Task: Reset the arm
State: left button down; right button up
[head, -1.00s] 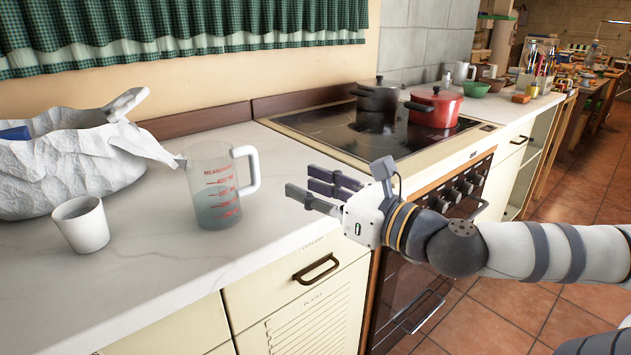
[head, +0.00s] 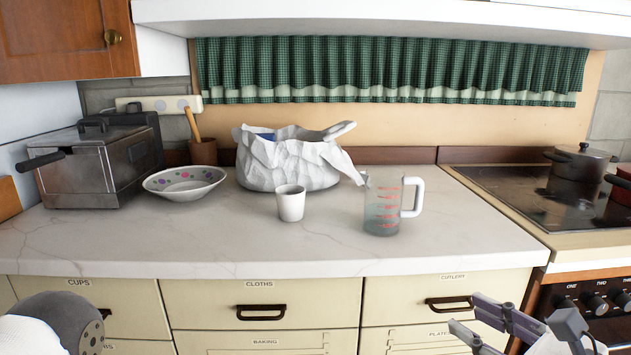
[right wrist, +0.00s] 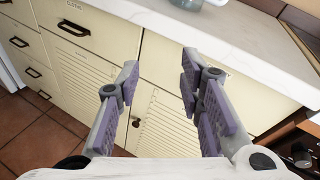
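My right gripper (head: 493,328) is at the lower right of the head view, in front of the drawers and below the counter edge. In the right wrist view its fingers (right wrist: 158,82) are spread apart with nothing between them, facing the cupboard fronts. Of my left arm (head: 50,325), only a rounded dark and white link shows at the lower left of the head view. My left gripper is out of view.
On the counter (head: 200,240) stand a measuring jug (head: 382,205), a white cup (head: 290,203), a crumpled white bag (head: 285,165), a bowl (head: 185,181) and a fryer (head: 95,165). The hob (head: 530,200) with pots is right. Drawers (head: 262,293) line the counter's front.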

jog(key=s+a+f+n+g+y, duration=0.1)
jog(key=s+a+f+n+g, duration=0.2)
jog(key=a+f+n+g, duration=0.5)
jog(key=s+a+f+n+g, duration=0.2)
jog(key=s+f+n, duration=0.3)
jog(key=s+f, duration=0.75)
jog(key=s+d+f+n+g+h, duration=0.3)
jog(key=s+d+f+n, duration=0.1)
jog(key=s+n, duration=0.3)
jog(key=s+d+f+n+g+h, duration=0.3)
jog(key=s+n, duration=0.5)
jog(key=s, duration=0.3)
jog(key=shift+d+f+g+h+p, duration=0.35)
jog(key=shift+d+f, duration=0.3)
jog(key=shift+f, duration=0.25)
